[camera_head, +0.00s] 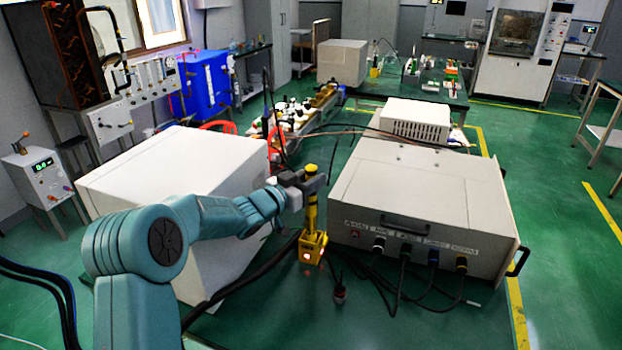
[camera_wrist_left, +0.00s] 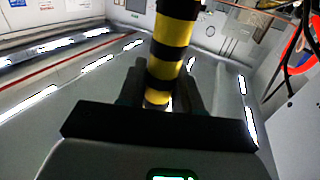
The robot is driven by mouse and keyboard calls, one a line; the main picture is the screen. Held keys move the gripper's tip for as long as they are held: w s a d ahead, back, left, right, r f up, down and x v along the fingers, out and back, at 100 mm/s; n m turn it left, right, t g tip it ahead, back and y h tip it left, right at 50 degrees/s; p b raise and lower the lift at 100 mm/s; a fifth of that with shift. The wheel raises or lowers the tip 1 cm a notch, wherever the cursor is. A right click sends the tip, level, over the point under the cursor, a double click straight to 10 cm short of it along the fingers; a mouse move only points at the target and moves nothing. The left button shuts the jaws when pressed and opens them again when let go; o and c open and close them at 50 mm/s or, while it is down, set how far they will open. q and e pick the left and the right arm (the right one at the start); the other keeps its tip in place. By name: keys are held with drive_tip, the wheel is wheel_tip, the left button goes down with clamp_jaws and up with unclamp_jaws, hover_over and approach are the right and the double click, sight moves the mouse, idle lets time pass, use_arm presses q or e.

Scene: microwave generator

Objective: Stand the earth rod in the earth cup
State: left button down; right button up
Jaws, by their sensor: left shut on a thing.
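The earth rod (camera_head: 311,213) is a yellow rod standing about upright in the head view. It shows yellow and black bands in the left wrist view (camera_wrist_left: 171,52). My left gripper (camera_head: 312,184) is shut on the rod near its upper part, with the rod's top showing above the fingers. My right gripper is not in view.
A big white box (camera_head: 150,180) stands left of the cup, under my left arm. A grey instrument case (camera_head: 425,205) with plugged cables stands close on the right. Black cables and a small dark-tipped item (camera_head: 340,292) lie near the cup.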

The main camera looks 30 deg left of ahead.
use_arm(q)
drive_tip(key=c, duration=0.7)
unclamp_jaws()
drive_tip(key=s+a+b, duration=0.1)
drive_tip(key=s, duration=0.6)
drive_tip(key=shift+s, duration=0.25)
